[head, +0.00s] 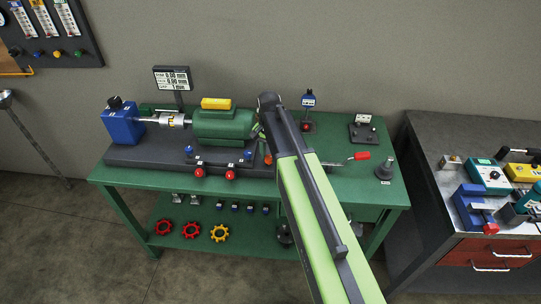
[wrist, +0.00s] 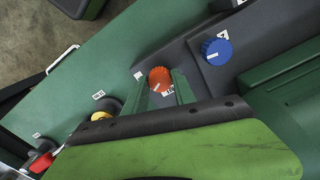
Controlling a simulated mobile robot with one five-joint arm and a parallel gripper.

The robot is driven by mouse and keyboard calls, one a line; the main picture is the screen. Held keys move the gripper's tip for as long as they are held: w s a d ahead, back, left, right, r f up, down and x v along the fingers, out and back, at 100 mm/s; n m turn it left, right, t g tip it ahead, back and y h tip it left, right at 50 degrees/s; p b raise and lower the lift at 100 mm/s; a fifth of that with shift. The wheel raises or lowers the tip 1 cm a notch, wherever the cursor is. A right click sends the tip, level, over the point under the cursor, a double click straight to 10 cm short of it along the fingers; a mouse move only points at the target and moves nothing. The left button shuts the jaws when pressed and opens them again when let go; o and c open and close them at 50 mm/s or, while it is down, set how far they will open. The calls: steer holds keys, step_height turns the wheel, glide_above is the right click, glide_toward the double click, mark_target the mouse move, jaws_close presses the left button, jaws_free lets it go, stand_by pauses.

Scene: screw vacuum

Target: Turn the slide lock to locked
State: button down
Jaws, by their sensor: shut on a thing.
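An orange-red knob (wrist: 160,80) with a white pointer line sits on the dark base of the machine. The pointer slants toward the lower left in the wrist view. A label beside the knob is partly covered and I cannot read it, so I cannot confirm from lettering that this is the slide lock. My gripper (wrist: 165,84) has its two green fingers on either side of the knob, shut on it. In the head view the orange knob (head: 268,159) shows just left of my arm, which hides much of this part of the bench.
A blue knob (wrist: 216,51) stands close by on the same base. A green motor housing (head: 224,126) is left of my arm. A red-handled lever (head: 360,156) and a black knob post (head: 384,172) stand on the bench's right side.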

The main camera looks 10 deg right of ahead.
mark_target(269, 158)
steer(key=m, duration=0.5)
steer(key=shift+d, duration=0.1)
steer(key=shift+m, duration=0.3)
stand_by(0.4)
steer(key=c, duration=1)
jaws_free()
steer(key=shift+c, duration=0.2)
steer(key=shift+r+p, duration=0.45)
step_height(269, 158, up, 16)
steer(key=p, duration=1.6)
steer(key=shift+r, duration=0.2)
steer(key=shift+f, duration=0.1)
